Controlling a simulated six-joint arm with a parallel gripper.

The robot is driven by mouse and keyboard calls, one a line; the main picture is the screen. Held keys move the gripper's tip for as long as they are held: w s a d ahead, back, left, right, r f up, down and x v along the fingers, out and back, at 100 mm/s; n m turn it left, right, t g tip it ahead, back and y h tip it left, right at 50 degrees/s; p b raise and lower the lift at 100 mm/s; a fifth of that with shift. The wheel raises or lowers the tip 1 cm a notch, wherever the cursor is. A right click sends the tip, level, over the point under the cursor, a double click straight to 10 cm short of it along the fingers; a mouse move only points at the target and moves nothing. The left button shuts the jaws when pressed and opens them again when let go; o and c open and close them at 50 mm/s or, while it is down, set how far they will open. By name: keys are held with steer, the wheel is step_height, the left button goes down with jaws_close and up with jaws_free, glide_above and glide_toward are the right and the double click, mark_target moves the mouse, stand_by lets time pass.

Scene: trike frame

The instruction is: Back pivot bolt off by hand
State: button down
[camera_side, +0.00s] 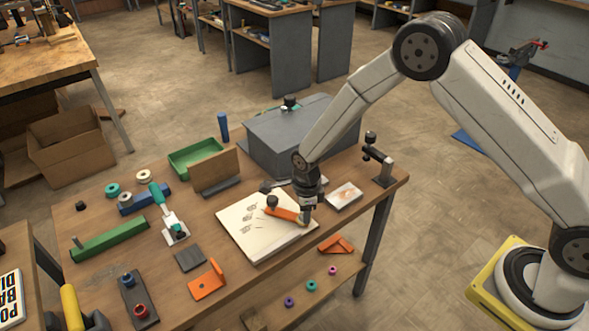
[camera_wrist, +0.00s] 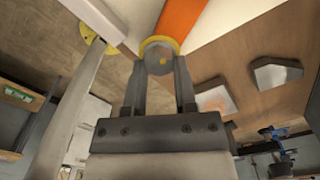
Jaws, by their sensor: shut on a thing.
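My gripper (camera_side: 304,215) points down over the right part of the white board (camera_side: 248,238) on the workbench. In the wrist view its two fingers (camera_wrist: 160,75) stand on either side of a round grey bolt head (camera_wrist: 158,62) with a yellow ring around it, and are shut on it. An orange part (camera_wrist: 182,18) runs away from the bolt. In the side view the orange part (camera_side: 283,213) lies on the board, with a dark knob (camera_side: 272,201) at its other end. The bolt's thread is hidden.
A grey box (camera_side: 290,140) stands behind my gripper, and a dark clamp stand (camera_side: 380,160) to the right. A small white pad (camera_side: 344,195) lies close by. An orange bracket (camera_side: 208,282) and a green tray (camera_side: 195,156) are to the left.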

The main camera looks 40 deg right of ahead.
steer(key=shift+n, duration=0.4)
